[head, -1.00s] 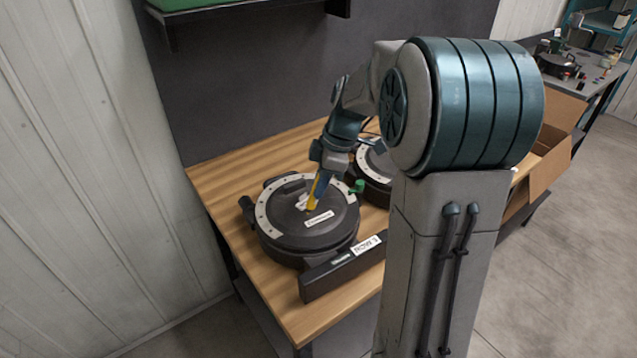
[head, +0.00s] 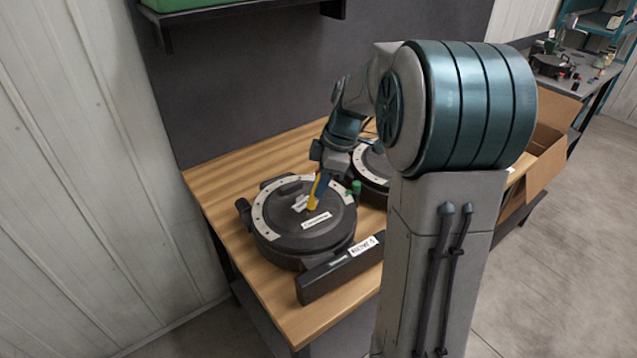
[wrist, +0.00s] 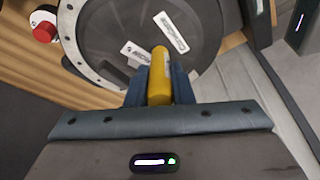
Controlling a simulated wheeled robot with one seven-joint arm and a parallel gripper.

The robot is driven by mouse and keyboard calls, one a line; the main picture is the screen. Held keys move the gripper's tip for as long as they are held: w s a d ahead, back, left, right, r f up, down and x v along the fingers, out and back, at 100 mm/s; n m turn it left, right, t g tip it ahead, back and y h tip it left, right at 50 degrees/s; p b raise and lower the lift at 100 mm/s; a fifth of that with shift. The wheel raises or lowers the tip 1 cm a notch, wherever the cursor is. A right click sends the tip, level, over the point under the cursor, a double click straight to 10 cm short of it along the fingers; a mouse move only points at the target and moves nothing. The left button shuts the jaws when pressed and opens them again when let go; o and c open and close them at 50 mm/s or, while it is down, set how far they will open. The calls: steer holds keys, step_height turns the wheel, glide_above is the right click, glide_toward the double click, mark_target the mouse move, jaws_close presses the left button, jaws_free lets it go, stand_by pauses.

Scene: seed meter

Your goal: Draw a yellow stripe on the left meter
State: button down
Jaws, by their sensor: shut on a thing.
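The left meter (head: 285,240) is a round black unit with a light dotted ring and white labels on its lid, on the wooden table. It fills the upper middle of the wrist view (wrist: 110,35). My gripper (head: 318,185) is shut on a yellow marker (wrist: 159,75) and holds it over the lid. The marker's lower end (head: 311,203) is at the lid between the two labels. I cannot tell whether the tip touches. No yellow stripe shows on the lid. The second meter (head: 372,165) stands behind to the right, partly hidden by my arm.
A dark bar with a white label (head: 340,268) lies along the table's front. A green knob (head: 355,187) sits between the meters. A red button (wrist: 44,32) shows beside the left meter. The wooden table (head: 222,180) is bare at the left. A cardboard box (head: 545,155) is at the right.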

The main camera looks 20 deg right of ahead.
steer(key=shift+w+d+b, duration=0.2)
steer(key=shift+d, duration=0.5)
steer(key=shift+w+d+b, duration=0.15)
steer(key=shift+w+d, duration=0.05)
steer(key=shift+d, duration=0.5)
stand_by(1.3)
step_height(320, 180, up, 6)
steer(key=p, duration=0.4)
stand_by(0.5)
stand_by(0.4)
